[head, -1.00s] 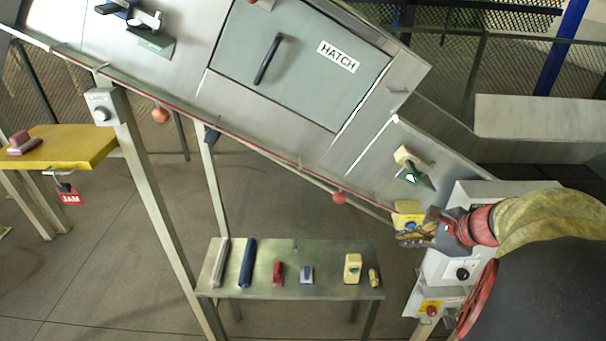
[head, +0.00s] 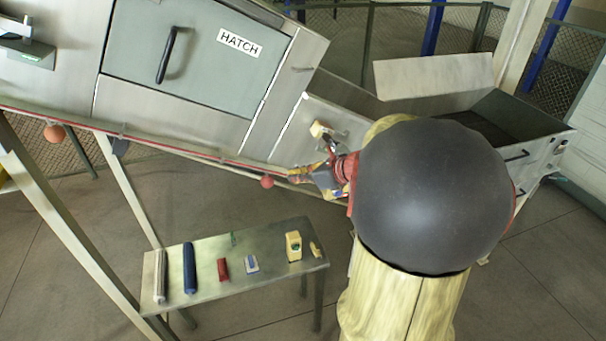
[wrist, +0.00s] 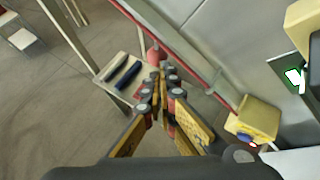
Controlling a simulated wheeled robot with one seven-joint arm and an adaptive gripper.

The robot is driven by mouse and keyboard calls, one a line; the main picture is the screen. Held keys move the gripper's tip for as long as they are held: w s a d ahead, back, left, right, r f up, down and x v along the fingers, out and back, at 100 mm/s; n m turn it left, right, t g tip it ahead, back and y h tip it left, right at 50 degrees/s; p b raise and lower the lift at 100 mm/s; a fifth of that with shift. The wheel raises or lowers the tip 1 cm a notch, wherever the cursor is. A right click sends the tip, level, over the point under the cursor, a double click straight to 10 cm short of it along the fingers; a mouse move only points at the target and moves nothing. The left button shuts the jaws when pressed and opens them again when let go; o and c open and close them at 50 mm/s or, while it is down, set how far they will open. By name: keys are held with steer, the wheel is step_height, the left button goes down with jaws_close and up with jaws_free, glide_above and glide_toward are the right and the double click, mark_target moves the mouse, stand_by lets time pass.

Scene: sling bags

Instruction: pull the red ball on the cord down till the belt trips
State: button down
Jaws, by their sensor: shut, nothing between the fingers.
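A red ball (head: 267,182) hangs on the thin red cord (head: 185,154) that runs along the lower edge of the sloping grey chute. A second, more orange ball (head: 54,133) hangs further left on it. My gripper (head: 291,174) is shut and empty, with its fingertips just right of the nearer ball. In the wrist view the ball (wrist: 156,54) shows just beyond the shut fingertips (wrist: 162,72), apparently close; I cannot tell whether they touch it. The belt itself cannot be made out.
A metal table (head: 205,262) with several small items stands below the cord. The chute carries a hatch (head: 190,60) with a dark handle. A yellow box (wrist: 257,118) with a blue button sits right of my fingers.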

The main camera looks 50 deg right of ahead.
mark_target(273, 180)
steer(key=p+x, duration=0.1)
steer(key=x, duration=0.7)
steer(key=shift+a, duration=0.1)
steer(key=shift+f, duration=0.1)
